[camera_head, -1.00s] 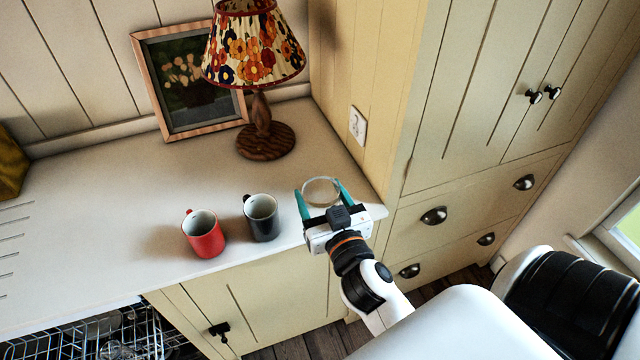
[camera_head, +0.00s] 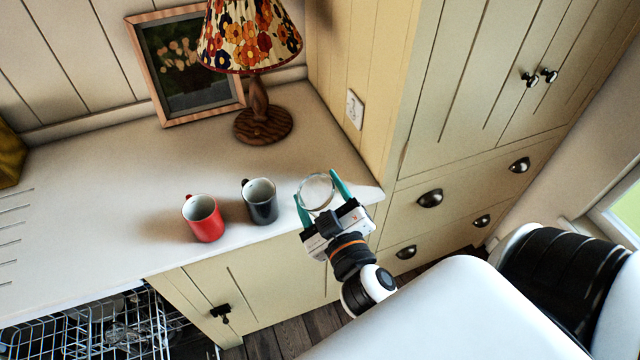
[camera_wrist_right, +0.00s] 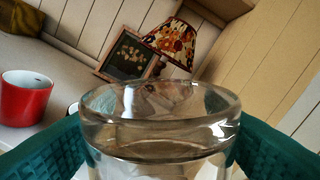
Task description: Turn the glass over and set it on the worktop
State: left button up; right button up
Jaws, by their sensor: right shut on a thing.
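A clear glass (camera_head: 317,191) is held between the teal fingers of my right gripper (camera_head: 320,192), near the right end of the worktop (camera_head: 110,195). In the right wrist view the glass (camera_wrist_right: 160,125) fills the lower middle, with a thick, rounded end toward the top of the picture and a teal finger on each side. My right gripper is shut on it. I cannot tell whether the glass touches the worktop. My left gripper is not in view.
A red mug (camera_head: 203,218) and a dark grey mug (camera_head: 260,201) stand left of the glass. A lamp (camera_head: 263,122) and a framed picture (camera_head: 185,70) stand behind. An open dishwasher rack (camera_head: 95,335) is at lower left. Worktop left of the mugs is clear.

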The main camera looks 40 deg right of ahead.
jog(key=shift+n, duration=0.5)
jog(key=n+p, duration=0.1)
jog(key=n, duration=0.2)
jog(key=shift+r, duration=0.15)
jog(key=shift+n+p, duration=0.3)
jog(key=shift+n, duration=0.6)
jog(key=shift+f+n, duration=0.2)
jog(key=shift+n, duration=0.9)
